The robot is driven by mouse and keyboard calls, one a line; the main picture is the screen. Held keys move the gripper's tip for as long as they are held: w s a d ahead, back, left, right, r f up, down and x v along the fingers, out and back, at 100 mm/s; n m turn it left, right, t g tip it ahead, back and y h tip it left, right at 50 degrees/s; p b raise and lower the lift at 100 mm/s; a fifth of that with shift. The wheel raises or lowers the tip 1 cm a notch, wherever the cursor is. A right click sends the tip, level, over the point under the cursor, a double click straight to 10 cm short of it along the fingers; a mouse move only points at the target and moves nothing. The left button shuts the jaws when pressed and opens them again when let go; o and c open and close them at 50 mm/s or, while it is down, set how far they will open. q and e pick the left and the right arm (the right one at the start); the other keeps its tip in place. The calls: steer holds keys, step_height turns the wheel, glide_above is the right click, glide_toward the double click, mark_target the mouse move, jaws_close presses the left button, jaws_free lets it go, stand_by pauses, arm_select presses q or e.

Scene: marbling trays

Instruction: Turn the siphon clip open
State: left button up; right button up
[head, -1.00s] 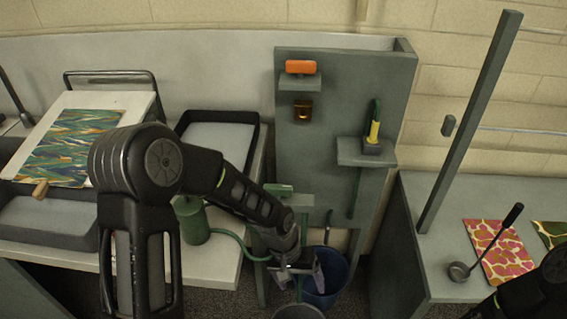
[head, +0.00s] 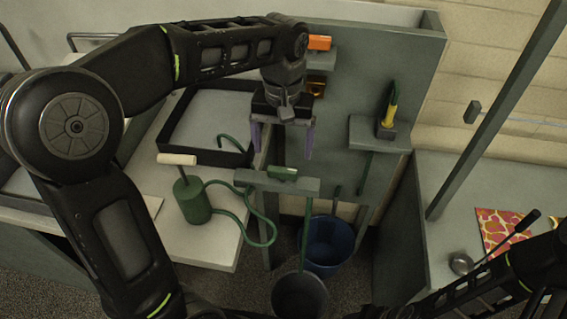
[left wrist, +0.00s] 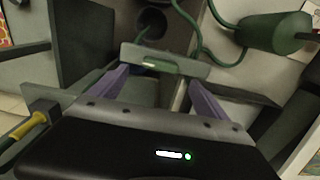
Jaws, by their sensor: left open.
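The green siphon clip (head: 283,173) sits on a grey crossbar (head: 243,177) in front of the grey panel. In the left wrist view, the clip (left wrist: 151,64) shows as a small pale-green piece on the crossbar (left wrist: 185,67). My left gripper (head: 283,150) is open and empty, its purple fingers pointing down just above the clip. In the wrist view the fingers stand apart on either side. The green siphon pump (head: 192,202) with a pale T-handle stands on the left bench. Its green hose (head: 262,215) loops towards the crossbar.
A blue bucket (head: 327,246) and a dark bucket (head: 300,297) stand on the floor below the crossbar. A black-rimmed tray (head: 172,127) lies behind the pump. A shelf (head: 365,137) with a green-and-yellow tool (head: 388,112) juts out on the right.

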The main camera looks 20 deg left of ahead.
mark_target(283, 169)
arm_select(q)
steer(key=shift+s+f+p, duration=0.1)
steer(key=shift+f+p, duration=0.25)
steer(key=shift+f, duration=3.2)
steer(key=c, duration=1.4)
